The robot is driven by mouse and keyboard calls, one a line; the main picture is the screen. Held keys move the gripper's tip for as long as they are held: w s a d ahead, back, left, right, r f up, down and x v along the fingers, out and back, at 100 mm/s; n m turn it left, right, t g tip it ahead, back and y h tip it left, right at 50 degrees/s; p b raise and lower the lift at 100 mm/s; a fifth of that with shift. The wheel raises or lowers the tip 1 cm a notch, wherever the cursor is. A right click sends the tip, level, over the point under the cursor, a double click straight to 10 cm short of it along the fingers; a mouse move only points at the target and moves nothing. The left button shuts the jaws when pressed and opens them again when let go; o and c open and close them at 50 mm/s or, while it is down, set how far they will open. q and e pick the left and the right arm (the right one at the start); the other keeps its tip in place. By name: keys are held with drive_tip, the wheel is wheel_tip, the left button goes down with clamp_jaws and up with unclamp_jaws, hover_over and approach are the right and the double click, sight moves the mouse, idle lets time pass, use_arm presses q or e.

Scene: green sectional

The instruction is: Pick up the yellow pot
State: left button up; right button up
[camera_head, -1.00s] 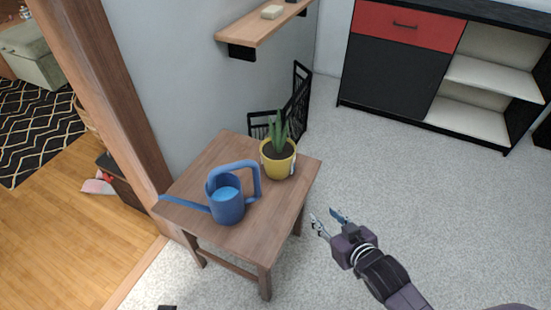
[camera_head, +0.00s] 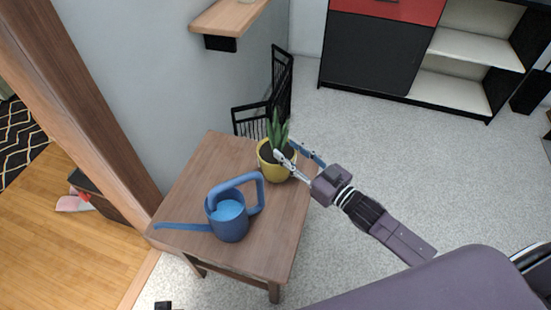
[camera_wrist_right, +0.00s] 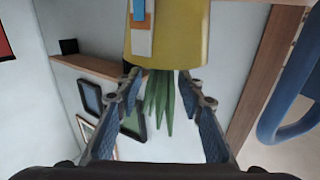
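The yellow pot (camera_head: 271,171) holds a green spiky plant (camera_head: 277,128) and stands upright on the small wooden table (camera_head: 190,180), near its back right corner. My right gripper (camera_head: 284,148) is open at the pot's rim, reaching in from the right. In the right wrist view the picture is turned over: the yellow pot (camera_wrist_right: 190,38) is at the top, with the leaves (camera_wrist_right: 160,105) hanging down between the two spread fingers (camera_wrist_right: 160,77). I cannot tell whether a finger touches the pot. My left gripper does not show clearly.
A blue watering can (camera_head: 230,218) stands on the table at the pot's front left, its spout pointing left. A wall shelf (camera_head: 228,18) juts out above and behind. A black metal rack (camera_head: 280,85) is behind the table. The grey floor on the right is clear.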

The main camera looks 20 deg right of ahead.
sight(280, 147)
drive_tip(key=x, duration=0.4)
drive_tip(key=shift+w+a+f+b, duration=0.25)
drive_tip(key=shift+a+f+b, duration=0.05)
drive_tip(key=shift+a+b, duration=0.15)
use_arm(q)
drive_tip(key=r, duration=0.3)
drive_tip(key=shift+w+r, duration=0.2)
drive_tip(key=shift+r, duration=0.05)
use_arm(e)
clamp_jaws()
drive_tip(key=shift+r, duration=0.25)
